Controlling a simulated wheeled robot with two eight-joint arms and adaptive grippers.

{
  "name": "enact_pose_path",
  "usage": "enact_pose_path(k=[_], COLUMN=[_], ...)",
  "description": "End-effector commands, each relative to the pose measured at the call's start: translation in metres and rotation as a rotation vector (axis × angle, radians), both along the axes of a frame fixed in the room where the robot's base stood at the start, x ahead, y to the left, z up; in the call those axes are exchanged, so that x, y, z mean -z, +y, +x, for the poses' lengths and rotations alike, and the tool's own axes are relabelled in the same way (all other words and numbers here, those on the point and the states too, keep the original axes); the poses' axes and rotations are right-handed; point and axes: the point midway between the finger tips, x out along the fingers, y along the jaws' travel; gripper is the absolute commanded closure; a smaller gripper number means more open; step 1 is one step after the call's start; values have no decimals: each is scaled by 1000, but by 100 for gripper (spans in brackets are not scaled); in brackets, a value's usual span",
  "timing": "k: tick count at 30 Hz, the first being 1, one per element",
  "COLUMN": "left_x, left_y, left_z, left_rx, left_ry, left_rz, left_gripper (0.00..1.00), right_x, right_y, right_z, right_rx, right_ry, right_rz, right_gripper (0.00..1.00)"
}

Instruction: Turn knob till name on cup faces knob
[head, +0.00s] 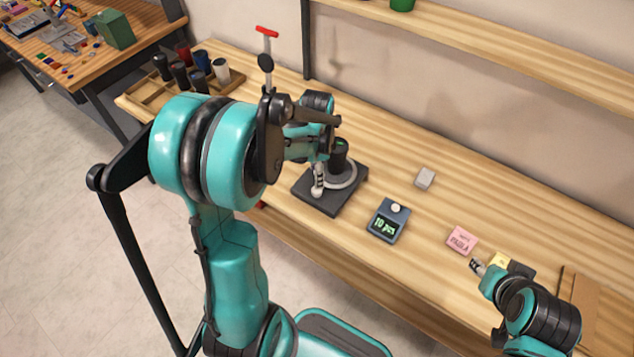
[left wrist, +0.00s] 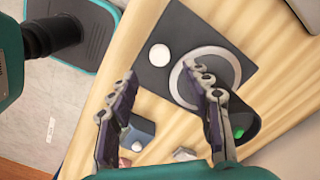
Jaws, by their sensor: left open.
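A dark base plate (head: 348,203) on the bench carries a grey ring (head: 349,182) with a dark cup (head: 339,152) standing on it. A round white knob (left wrist: 159,55) sits on the plate beside the ring. My left gripper (left wrist: 162,80) is open and empty above the plate, its fingers pointing toward the knob, with a gap to it; one finger overlaps the ring in view. My right gripper (head: 476,266) is near the pink note, its jaws too small to judge.
A blue-grey counter (head: 386,227) reading "10 pcs" stands right of the plate. A small grey block (head: 425,178), a pink note (head: 461,240) with writing and a yellow note (head: 499,259) lie farther right. A wooden tray (head: 145,104) with several cups stands at the left.

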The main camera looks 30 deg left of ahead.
Motion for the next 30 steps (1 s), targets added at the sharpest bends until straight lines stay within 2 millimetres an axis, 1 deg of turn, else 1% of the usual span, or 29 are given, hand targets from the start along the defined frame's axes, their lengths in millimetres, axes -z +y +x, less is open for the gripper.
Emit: enact_pose_path(k=[9,12,17,25,26,27,29,30], left_x=[53,65,75,75,75,75,75,75], left_y=[0,0,0,0,0,0,0,0], left_z=[1,0,1,0,0,0,0,0], left_rx=[2,2,2,1,1,1,1,1], left_ry=[1,1,0,0,0,0,0,0], left_rz=[0,-1,0,0,0,0,0,0], left_gripper=[51,51,51,51,58,69,85,95], right_x=[21,26,28,28,28,28,28,28], right_y=[0,0,0,0,0,0,0,0], right_z=[0,0,0,0,0,0,0,0], right_rx=[0,0,0,0,0,0,0,0], right_ry=[0,0,0,0,0,0,0,0], right_rz=[0,0,0,0,0,0,0,0], right_gripper=[60,60,60,60,60,60,60,60])
